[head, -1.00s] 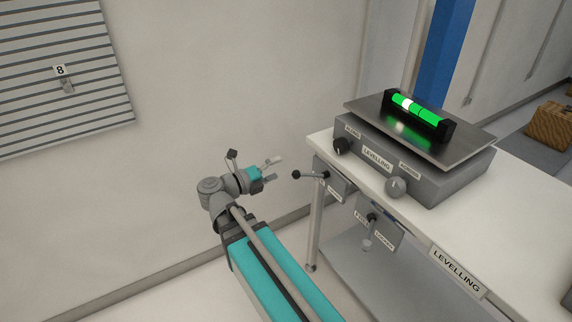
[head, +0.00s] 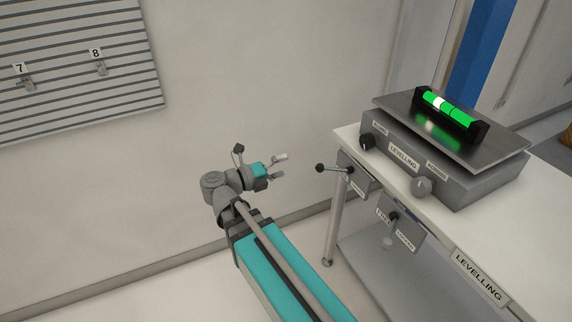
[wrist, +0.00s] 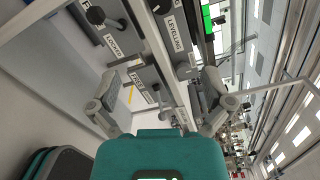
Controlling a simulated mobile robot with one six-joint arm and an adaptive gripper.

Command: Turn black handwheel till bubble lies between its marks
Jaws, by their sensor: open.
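The black handwheel (head: 367,142) is a small round knob at the left end of the grey levelling unit's front (head: 455,187). A grey knob (head: 421,187) sits at the right end. On the metal plate on top lies a green level vial (head: 462,116) in black end holders. Its bright bubble (head: 438,102) sits toward the vial's left end; its place against the dark marks is too small to tell exactly. My gripper (head: 278,167) is open and empty, left of the table and apart from the handwheel. Its spread fingers also show in the wrist view (wrist: 165,88).
A lever with a black ball (head: 320,167) sticks out from the table's left side, between my gripper and the unit. A plate with a FREE/LOCKED lever (head: 394,216) hangs below the table edge (head: 425,228). A slatted wall panel (head: 60,90) is at left.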

